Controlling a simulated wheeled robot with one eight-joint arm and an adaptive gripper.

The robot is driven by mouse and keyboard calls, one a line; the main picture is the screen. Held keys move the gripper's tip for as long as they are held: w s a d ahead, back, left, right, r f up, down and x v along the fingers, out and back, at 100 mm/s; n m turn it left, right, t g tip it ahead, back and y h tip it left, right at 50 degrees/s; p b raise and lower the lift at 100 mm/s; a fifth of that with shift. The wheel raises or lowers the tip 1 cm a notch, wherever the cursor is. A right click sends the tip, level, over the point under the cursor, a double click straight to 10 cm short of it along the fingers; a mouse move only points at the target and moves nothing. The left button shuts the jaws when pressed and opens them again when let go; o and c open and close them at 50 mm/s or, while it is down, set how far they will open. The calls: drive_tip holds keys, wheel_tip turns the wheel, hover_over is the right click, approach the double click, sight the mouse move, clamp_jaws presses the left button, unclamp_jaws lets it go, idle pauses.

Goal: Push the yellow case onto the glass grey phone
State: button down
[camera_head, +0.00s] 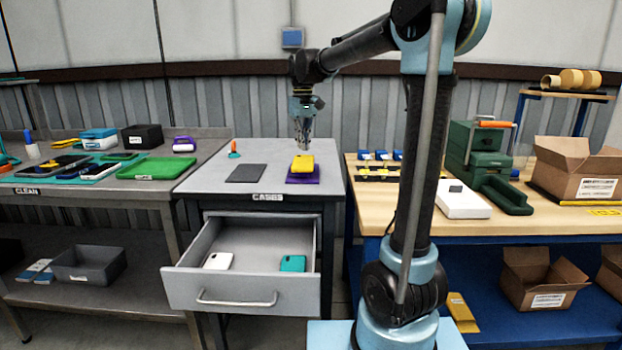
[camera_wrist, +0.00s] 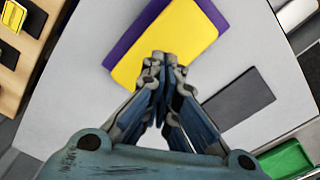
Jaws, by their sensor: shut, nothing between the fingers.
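The yellow case (camera_head: 301,166) lies on a purple pad (camera_head: 304,180) on the CASES table, and shows in the wrist view (camera_wrist: 180,35) as a flat yellow slab with purple (camera_wrist: 120,50) along two edges. My gripper (camera_head: 303,147) is shut and empty, pointing down at the case. In the wrist view its fingertips (camera_wrist: 163,62) overlap the near edge of the yellow; I cannot tell whether they touch it. I cannot make out a glass grey phone; anything under the case is hidden. A flat dark grey rectangle (camera_head: 246,173) lies to the left.
The drawer (camera_head: 220,290) below is open, with a white item (camera_head: 218,261) and a teal item (camera_head: 292,263) inside. A small orange-topped tool (camera_head: 234,150) stands at the back left. The tabletop between the dark rectangle and purple pad is clear. Cluttered benches flank the table.

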sight(303, 160)
drive_tip(key=shift+r, duration=1.95)
drive_tip(key=s+d+f+m+t, duration=0.1)
drive_tip(key=s+d+f, duration=0.4)
drive_tip(key=s+d, duration=0.25)
drive_tip(key=s+d+f+m, duration=0.2)
drive_tip(key=s+d+f, duration=0.2)
drive_tip(key=s+d, duration=0.35)
drive_tip(key=s+d+f+m, duration=0.1)
drive_tip(key=s+d+f, duration=0.2)
drive_tip(key=s+f, duration=0.5)
drive_tip(key=s+d+f+m+t, duration=0.1)
drive_tip(key=s+d+f, duration=0.2)
drive_tip(key=s+f, duration=0.5)
wheel_tip(303, 160, down, 2)
drive_tip(key=shift+s+d+f, duration=0.1)
drive_tip(key=shift+s+d, duration=0.25)
drive_tip(key=shift+s, duration=0.05)
